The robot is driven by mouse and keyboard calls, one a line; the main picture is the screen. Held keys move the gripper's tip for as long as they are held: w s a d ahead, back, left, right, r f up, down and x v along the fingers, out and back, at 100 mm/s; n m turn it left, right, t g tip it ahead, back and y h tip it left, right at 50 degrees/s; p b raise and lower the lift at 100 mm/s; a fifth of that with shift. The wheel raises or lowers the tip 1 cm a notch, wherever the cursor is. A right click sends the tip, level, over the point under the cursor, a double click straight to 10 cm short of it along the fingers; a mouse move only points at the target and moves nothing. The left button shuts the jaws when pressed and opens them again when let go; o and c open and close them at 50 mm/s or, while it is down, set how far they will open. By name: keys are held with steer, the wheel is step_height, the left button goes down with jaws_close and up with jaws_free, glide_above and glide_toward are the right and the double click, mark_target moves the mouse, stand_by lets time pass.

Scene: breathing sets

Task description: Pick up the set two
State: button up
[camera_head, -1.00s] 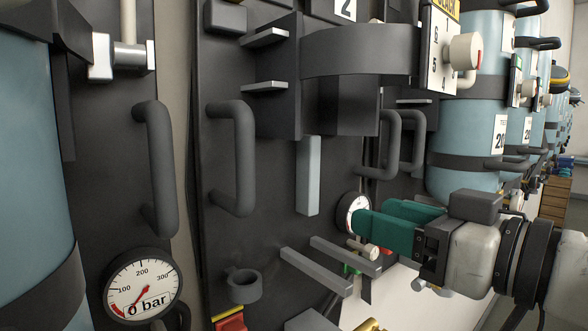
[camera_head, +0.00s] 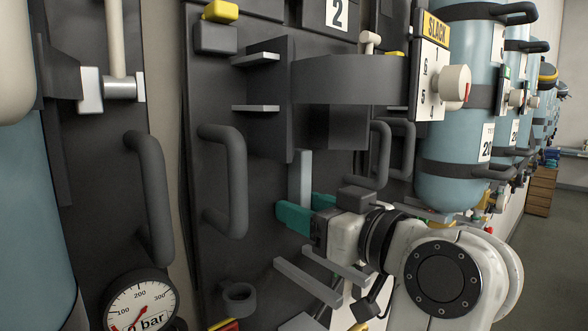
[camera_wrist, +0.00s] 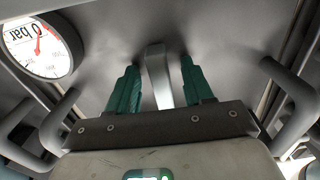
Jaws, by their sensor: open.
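A white label with a "2" (camera_head: 338,12) is on the dark panel (camera_head: 268,200) in the head view. Below it is a broad dark band (camera_head: 350,81) with no cylinder in it. A pale upright bar (camera_head: 301,172) stands out below the band. My gripper (camera_head: 298,208) is open at the bar's lower part, its green fingers facing the panel. In the wrist view, the bar (camera_wrist: 158,78) shows between the fingers of my gripper (camera_wrist: 160,67), with gaps on both sides. No cylinder marked two is visible.
Dark loop handles (camera_head: 232,180) flank the bar. Two pale rails (camera_head: 308,282) jut out below my gripper. A gauge (camera_head: 140,303) reading 0 bar is at lower left. Blue cylinders (camera_head: 455,110) stand to the right. Floor (camera_head: 555,245) is clear at far right.

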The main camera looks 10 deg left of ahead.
jaws_close()
stand_by(0.5)
stand_by(0.8)
steer(key=shift+r, duration=0.2)
